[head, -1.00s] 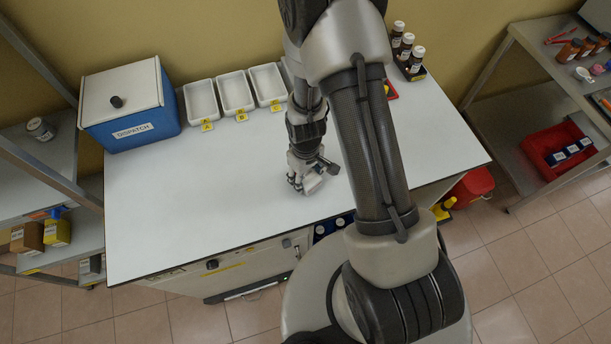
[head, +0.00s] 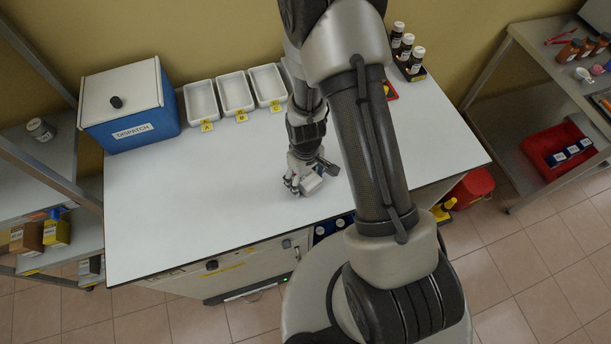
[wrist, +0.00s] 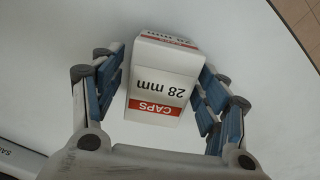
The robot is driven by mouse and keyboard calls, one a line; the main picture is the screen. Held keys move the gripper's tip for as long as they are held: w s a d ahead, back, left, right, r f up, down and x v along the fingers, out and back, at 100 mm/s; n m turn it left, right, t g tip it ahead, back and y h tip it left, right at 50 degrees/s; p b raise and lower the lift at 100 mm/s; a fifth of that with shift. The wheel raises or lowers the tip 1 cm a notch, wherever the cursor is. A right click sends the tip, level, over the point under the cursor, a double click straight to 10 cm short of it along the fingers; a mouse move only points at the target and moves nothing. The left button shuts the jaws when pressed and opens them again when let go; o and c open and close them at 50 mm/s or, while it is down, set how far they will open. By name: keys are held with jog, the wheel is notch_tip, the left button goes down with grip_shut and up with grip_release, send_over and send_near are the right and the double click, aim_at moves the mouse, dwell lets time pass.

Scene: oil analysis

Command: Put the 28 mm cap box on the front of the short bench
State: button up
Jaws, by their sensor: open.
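The 28 mm cap box (head: 312,184), a small white carton with a red band, rests on the white top of the short bench (head: 200,225), right of the middle and a little back from the front edge. In the wrist view the box (wrist: 165,82) shows its "CAPS 28 mm" label upside down. My gripper (wrist: 160,68) is open, with one blue-padded finger on each side of the box and narrow gaps showing beside it. In the head view my gripper (head: 304,183) is low at the bench top, partly covering the box.
A blue DISPATCH box (head: 130,105) stands at the back left of the bench. White trays (head: 236,93) marked A, B and C line the back. Dark bottles (head: 408,48) stand at the back right. The bench's left and front left are clear. Shelves flank both sides.

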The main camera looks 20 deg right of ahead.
notch_tip(320, 180, up, 12)
jog(key=p, duration=0.3)
notch_tip(320, 180, up, 10)
jog(key=m+t, duration=0.1)
send_over(306, 175)
jog(key=s+r+m+t, duration=0.3)
jog(key=s+r, duration=1.2)
jog(key=r, duration=0.3)
jog(key=shift+s+r+m+t, duration=0.15)
jog(key=shift+r+m+t, duration=0.05)
jog(key=shift+m+t, duration=0.1)
